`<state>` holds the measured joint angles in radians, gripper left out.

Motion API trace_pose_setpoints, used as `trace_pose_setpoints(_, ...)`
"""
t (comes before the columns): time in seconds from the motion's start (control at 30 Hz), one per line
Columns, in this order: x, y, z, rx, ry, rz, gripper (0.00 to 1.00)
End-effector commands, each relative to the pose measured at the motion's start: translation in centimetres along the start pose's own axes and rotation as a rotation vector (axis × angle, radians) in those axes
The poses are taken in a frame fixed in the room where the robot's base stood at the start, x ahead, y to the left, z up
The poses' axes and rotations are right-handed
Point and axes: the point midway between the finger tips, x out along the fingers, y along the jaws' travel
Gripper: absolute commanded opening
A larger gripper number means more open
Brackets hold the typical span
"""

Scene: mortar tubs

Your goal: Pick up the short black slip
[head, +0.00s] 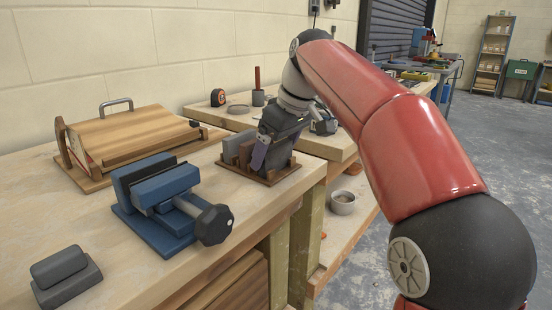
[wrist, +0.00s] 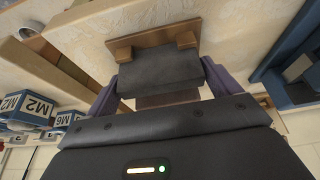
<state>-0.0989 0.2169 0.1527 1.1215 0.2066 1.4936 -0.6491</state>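My gripper (head: 262,155) reaches down over a small brown wooden rack (head: 263,178) at the right end of the near bench. In the wrist view, its two purple fingers (wrist: 162,78) stand wide apart, one at each end of a dark block (wrist: 160,70), likely a slip. Their tips look level with the block's ends, with no clear gap, but I cannot tell whether they press on it. The block is still at the rack, by its wooden posts (wrist: 185,40). A grey block (head: 238,144) also shows in the rack in the head view. My gripper hides part of the rack.
A blue vise (head: 165,203) stands left of the rack, with a wooden board (head: 132,138) on a base behind it. Grey blocks (head: 66,278) lie at the front left.

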Motion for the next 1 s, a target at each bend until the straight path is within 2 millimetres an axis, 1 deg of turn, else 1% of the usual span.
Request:
trace_pose_setpoints(0.03, 0.0, 0.0, 0.0, 0.0, 0.0, 0.0, 0.82)
trace_pose_setpoints(0.23, 0.0, 0.0, 0.0, 0.0, 0.0, 0.0, 0.56)
trace_pose_setpoints(0.43, -0.1, 0.0, 0.0, 0.0, 0.001, 0.001, 0.56)
trace_pose_setpoints(0.57, -0.5, 0.0, -0.2, 0.0, 0.002, 0.002, 0.56)
trace_pose_setpoints(0.67, -1.4, 0.0, -0.6, -0.001, 0.002, 0.001, 0.56)
trace_pose_setpoints(0.83, -3.8, 0.1, -1.7, -0.001, 0.003, 0.002, 0.56)
trace_pose_setpoints(0.9, -5.2, 0.1, -2.2, -0.002, 0.004, 0.003, 0.56)
trace_pose_setpoints(0.97, -5.6, 0.1, -2.5, -0.002, 0.003, 0.002, 0.56)
trace_pose_setpoints(1.0, -6.2, 0.1, -2.7, -0.002, 0.004, 0.002, 0.56)
